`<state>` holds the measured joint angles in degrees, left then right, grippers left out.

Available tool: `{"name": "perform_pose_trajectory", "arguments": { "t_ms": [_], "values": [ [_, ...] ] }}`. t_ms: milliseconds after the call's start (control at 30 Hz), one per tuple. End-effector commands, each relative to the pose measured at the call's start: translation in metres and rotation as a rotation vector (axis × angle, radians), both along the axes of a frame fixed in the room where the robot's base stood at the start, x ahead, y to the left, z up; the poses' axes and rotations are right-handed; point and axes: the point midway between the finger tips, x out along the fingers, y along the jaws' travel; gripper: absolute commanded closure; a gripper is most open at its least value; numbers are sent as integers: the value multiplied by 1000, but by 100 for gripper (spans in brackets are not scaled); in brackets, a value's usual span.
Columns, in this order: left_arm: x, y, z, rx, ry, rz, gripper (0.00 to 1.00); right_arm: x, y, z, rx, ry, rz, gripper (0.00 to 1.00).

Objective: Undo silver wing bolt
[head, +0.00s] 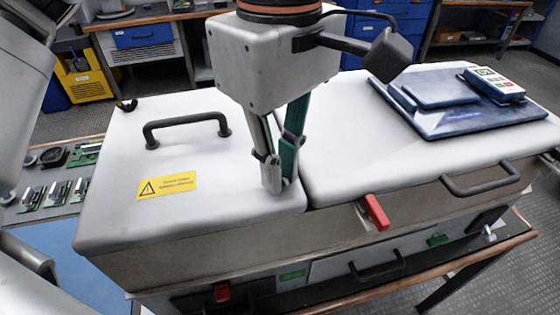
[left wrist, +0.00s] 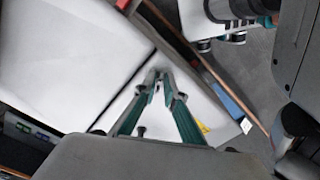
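My left gripper (head: 279,186) points down at the front edge of the pale metal cabinet top (head: 235,150), beside the seam between its two lid panels. Its fingers converge to closely spaced tips; it also shows in the left wrist view (left wrist: 159,76). My right gripper is not recognisable in these frames.
A black handle (head: 187,128) and a yellow warning label (head: 167,186) are on the left lid. A red latch (head: 376,212) is on the front, right of the gripper. A blue folder (head: 450,108) carrying a handheld meter (head: 494,85) lies on the right lid. Circuit boards (head: 57,194) lie left.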

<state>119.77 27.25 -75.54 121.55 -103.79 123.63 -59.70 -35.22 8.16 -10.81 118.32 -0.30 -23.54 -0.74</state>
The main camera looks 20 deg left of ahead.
Motion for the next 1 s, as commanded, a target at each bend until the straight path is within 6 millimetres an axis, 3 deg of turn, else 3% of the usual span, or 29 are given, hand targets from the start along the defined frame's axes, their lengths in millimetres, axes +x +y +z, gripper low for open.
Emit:
{"name": "perform_pose_trajectory", "arguments": {
  "t_ms": [467,1000],
  "values": [
    [0,0,2,1,-2,68,100,2,0,5,3,-6,-1,60],
    [2,-1,2,3,-2,516,100,4,4,19,22,-16,-3,60]
  ]
}}
